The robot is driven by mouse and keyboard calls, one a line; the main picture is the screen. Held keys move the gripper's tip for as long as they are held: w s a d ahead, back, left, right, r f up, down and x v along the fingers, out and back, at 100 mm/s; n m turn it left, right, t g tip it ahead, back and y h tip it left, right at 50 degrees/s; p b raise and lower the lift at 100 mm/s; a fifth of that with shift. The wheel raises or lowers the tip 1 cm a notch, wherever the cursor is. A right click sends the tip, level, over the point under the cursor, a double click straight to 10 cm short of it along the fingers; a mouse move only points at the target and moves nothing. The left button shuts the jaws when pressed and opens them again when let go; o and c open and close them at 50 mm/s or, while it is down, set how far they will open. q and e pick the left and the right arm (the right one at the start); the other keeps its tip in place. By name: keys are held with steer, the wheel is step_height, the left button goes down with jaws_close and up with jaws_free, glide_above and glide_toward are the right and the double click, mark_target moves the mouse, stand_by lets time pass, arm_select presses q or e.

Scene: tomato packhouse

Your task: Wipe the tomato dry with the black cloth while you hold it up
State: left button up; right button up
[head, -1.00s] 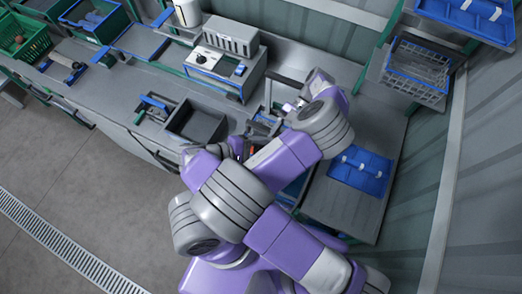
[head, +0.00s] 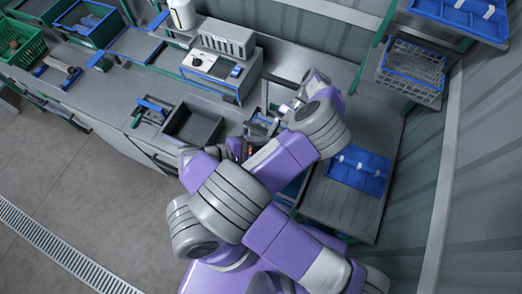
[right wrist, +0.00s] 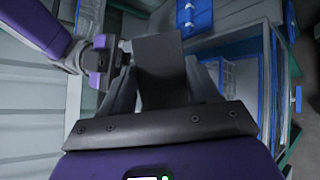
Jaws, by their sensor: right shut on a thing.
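In the right wrist view my right gripper (right wrist: 165,84) is shut on a dark, flat, rectangular piece that stands up between its fingers. It looks like the black cloth (right wrist: 158,62). Another gripper, apparently my left (right wrist: 116,52), shows at the left of that view, beside the dark piece with a small gap. Its finger opening is too unclear to read. In the head view my purple arms cross over the bench and hide most of the work area.
A dark open bin (head: 194,126) stands on the bench left of my arms. A control box (head: 212,66) is behind it. A blue tray (head: 357,171) lies on the right-hand surface. A wire basket (head: 413,68) is at the back right, and a green crate (head: 22,46) at far left.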

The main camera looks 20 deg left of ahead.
steer(key=shift+w+d+f, duration=0.1)
steer(key=shift+w+f, duration=0.05)
steer(key=shift+w, duration=0.05)
stand_by(0.3)
steer(key=shift+w, duration=0.1)
steer(key=shift+w+d+r, duration=0.15)
steer(key=shift+w+r, duration=0.3)
steer(key=shift+r, duration=0.15)
steer(key=shift+s+a+f, duration=0.15)
steer(key=shift+s+f, duration=0.45)
steer(key=shift+f, duration=0.1)
steer(key=shift+s+a+f, duration=0.15)
steer(key=shift+s+f, duration=0.4)
steer(key=shift+f, duration=0.1)
steer(key=shift+w+d+r, duration=0.15)
steer(key=shift+w+r, duration=0.45)
steer(key=shift+r, duration=0.05)
steer(key=shift+w+d+r, duration=0.15)
steer(key=shift+w+r, duration=0.45)
steer(key=shift+r, duration=0.05)
